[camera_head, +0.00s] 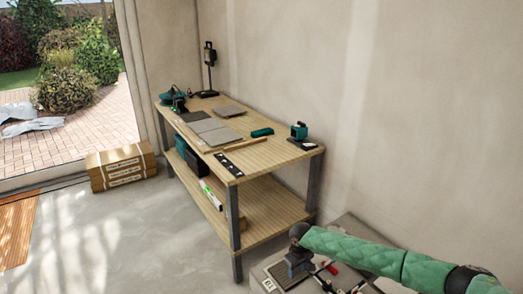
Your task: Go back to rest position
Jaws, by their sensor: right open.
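My right arm comes in from the lower right in a green quilted sleeve. My right gripper (297,268) points down at its end, over a low grey surface (347,226) at the bottom right. The gripper is open. It is small and dark here, and I cannot tell whether its fingertips touch the items below. My left gripper is out of view.
A wooden workbench (262,156) with a lower shelf stands against the wall. It bears grey tiles (214,131), a lamp (209,68) and several tools. A cardboard box (122,167) is on the floor at left. The floor before the bench (150,235) is clear.

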